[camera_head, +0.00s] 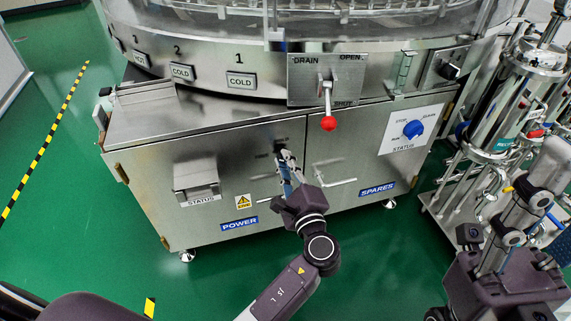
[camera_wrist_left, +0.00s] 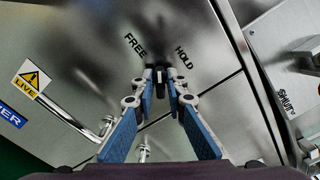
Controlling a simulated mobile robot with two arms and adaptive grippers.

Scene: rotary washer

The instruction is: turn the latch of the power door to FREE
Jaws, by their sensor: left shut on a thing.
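The power door (camera_head: 225,170) is the left steel door, with a blue POWER label (camera_head: 239,224) at its foot. Its dark latch (camera_wrist_left: 161,78) sits near the door's upper right corner, below the printed words FREE (camera_wrist_left: 135,45) and HOLD (camera_wrist_left: 183,57). My left gripper (camera_head: 284,160) reaches up to the latch; in the wrist view its blue-padded fingers (camera_wrist_left: 161,90) close on the latch from both sides. The fingers partly hide the latch, so its exact angle is hard to tell. My right gripper (camera_head: 520,225) is raised at the far right, away from the doors; its finger gap is unclear.
Bar handles stand beside the gripper, including the power door's handle (camera_wrist_left: 75,120) and the spares door's handle (camera_head: 335,183). Above is the red-knobbed drain lever (camera_head: 328,122); to the right is a blue status knob (camera_head: 413,129). Steel piping (camera_head: 490,120) crowds the right side. Green floor lies open at left.

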